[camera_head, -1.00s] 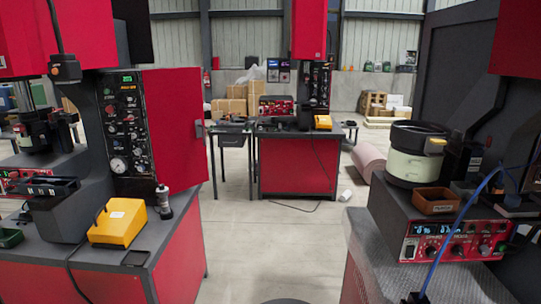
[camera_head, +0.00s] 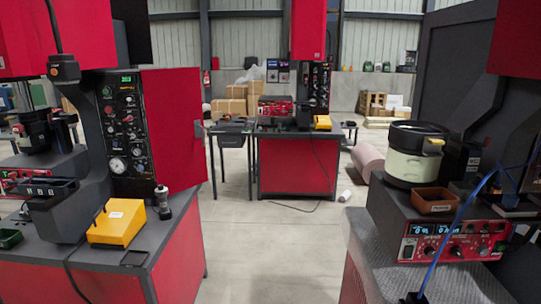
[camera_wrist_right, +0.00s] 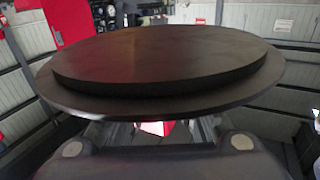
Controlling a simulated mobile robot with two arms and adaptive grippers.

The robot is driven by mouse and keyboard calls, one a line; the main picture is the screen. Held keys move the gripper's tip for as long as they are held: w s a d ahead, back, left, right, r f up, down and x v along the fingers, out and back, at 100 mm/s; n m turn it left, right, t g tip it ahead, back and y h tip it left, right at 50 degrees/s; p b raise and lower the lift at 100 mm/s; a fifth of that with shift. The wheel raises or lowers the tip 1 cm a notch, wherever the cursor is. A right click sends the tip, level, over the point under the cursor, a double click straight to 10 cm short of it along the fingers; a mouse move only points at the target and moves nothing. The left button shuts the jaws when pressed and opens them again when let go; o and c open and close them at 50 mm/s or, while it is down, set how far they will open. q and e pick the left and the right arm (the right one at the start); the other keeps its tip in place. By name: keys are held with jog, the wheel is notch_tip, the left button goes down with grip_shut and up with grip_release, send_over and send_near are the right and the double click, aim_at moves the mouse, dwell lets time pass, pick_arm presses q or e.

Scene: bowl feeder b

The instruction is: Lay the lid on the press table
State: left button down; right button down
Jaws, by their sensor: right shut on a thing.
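In the right wrist view, a large dark round lid (camera_wrist_right: 165,62) with a stepped rim fills the upper middle. My right gripper (camera_wrist_right: 160,128) is shut on it from below in the picture; the lid hides the fingertips. In the head view, neither gripper nor the lid shows. A press table with a grey top (camera_head: 385,250) stands at the right. On it is a red control unit (camera_head: 455,240) carrying the bowl feeder (camera_head: 410,155), a pale drum with a black open bowl. My left gripper is not in view.
A brown tray (camera_head: 433,201) sits beside the feeder, and a blue cable (camera_head: 455,225) hangs in front. At the left, another press bench holds a yellow box (camera_head: 118,222) and a black cylinder (camera_head: 163,203). The floor (camera_head: 275,240) between the benches is clear.

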jog(key=shift+s+d+f+m+t+h, duration=0.25)
jog(key=shift+d+m+t+h, duration=0.1)
jog(key=shift+d+m+t, duration=0.2)
jog(key=shift+s+d+f+m+t+h, duration=0.1)
jog(key=shift+s+d+m+t+h, duration=0.1)
jog(key=shift+d+m+t+h, duration=0.35)
jog(key=shift+s+a+t, duration=0.15)
jog(key=shift+a+t, duration=0.05)
jog(key=shift+t, duration=0.3)
jog(key=shift+s+d+f+m+t+h, duration=0.25)
jog(key=shift+d+m+t+h, duration=0.35)
jog(key=shift+m+t+h, duration=0.15)
jog(key=shift+s+d+f+m+t+h, duration=0.1)
jog(key=shift+s+d+m+t+h, duration=0.1)
jog(key=shift+d+m+t+h, duration=0.55)
jog(key=shift+s+d+f+m+t+h, duration=0.25)
jog(key=shift+d+m+t+h, duration=0.25)
jog(key=shift+h, duration=0.4)
jog(key=d+m+h, duration=0.1)
jog(key=m+h, duration=0.1)
jog(key=h, duration=0.1)
jog(key=s+d+f+m+t+h, duration=0.1)
jog(key=d+m+h, duration=0.1)
jog(key=h, duration=0.1)
jog(key=s+d+m+t+h, duration=0.1)
jog(key=m+h, duration=0.1)
jog(key=h, duration=0.1)
jog(key=shift+s+d+f, duration=0.25)
jog(key=shift+d+f, duration=0.1)
jog(key=shift+d, duration=0.05)
